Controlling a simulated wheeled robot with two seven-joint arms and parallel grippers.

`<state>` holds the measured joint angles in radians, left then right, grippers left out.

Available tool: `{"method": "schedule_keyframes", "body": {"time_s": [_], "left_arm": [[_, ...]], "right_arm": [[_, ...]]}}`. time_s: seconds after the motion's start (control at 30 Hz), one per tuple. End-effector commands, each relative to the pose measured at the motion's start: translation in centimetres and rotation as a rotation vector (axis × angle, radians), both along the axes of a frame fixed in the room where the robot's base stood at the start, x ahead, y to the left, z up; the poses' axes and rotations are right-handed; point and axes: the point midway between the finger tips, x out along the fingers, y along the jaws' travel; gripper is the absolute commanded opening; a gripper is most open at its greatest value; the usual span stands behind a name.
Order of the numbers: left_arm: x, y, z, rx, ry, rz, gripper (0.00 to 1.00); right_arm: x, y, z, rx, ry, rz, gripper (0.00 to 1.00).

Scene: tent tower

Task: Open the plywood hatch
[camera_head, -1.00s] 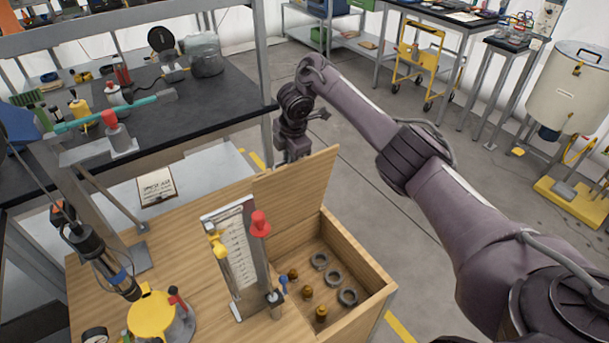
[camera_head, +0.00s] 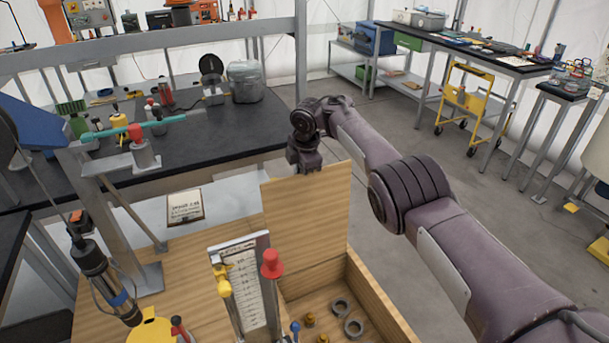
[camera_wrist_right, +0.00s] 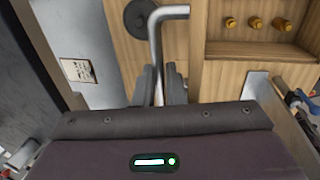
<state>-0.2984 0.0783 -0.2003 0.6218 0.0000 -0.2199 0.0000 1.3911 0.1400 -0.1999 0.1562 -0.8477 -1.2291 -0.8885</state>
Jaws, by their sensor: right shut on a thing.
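The plywood hatch (camera_head: 305,215) stands raised, roughly upright, at the back of an open wooden box compartment (camera_head: 385,305) in the head view. My right gripper (camera_head: 304,165) is at the hatch's top edge, its fingertips partly hidden there. In the right wrist view my right gripper (camera_wrist_right: 161,85) is shut on a bent grey metal bar (camera_wrist_right: 172,14), with a finger on each side of it. Plywood (camera_wrist_right: 190,70) with a dark round disc (camera_wrist_right: 142,18) lies behind the bar.
Grey rings (camera_head: 353,328) and brass pieces (camera_head: 310,319) lie in the compartment. A gauge plate (camera_head: 245,290) and a red-topped post (camera_head: 271,264) stand close to its left. A metal frame post (camera_head: 300,50) rises behind my right gripper.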

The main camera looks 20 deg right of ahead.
Motion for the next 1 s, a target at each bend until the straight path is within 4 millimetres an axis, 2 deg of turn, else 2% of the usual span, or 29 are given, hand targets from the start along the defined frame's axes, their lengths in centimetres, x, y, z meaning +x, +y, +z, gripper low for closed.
{"method": "schedule_keyframes", "body": {"time_s": [0.03, 0.3, 0.33, 0.5, 0.8, 1.0], "left_arm": [[0.0, 0.1, -0.1, 0.001, 0.001, 0.0, 0.68], [-0.2, 0.2, -0.1, 0.003, 0.003, -0.001, 0.68], [-0.2, 0.2, -0.1, 0.003, 0.003, -0.001, 0.68], [-0.3, 0.3, -0.1, 0.003, 0.004, -0.001, 0.68], [-0.3, 0.2, 0.0, 0.003, 0.004, -0.001, 0.68], [-0.3, 0.2, 0.3, 0.003, 0.004, 0.0, 0.68]], "right_arm": [[-0.5, 0.1, -1.0, -0.001, 0.019, 0.002, 0.0], [-0.4, 0.0, -1.0, -0.002, 0.019, 0.0, 0.0], [-0.4, 0.0, -1.0, -0.002, 0.019, 0.0, 0.12], [-0.3, 0.0, -0.8, -0.001, 0.014, 0.0, 0.32], [-0.2, -0.1, -0.2, 0.0, 0.007, -0.002, 0.32], [-0.6, -0.2, 2.5, -0.002, 0.005, -0.001, 0.32]]}}
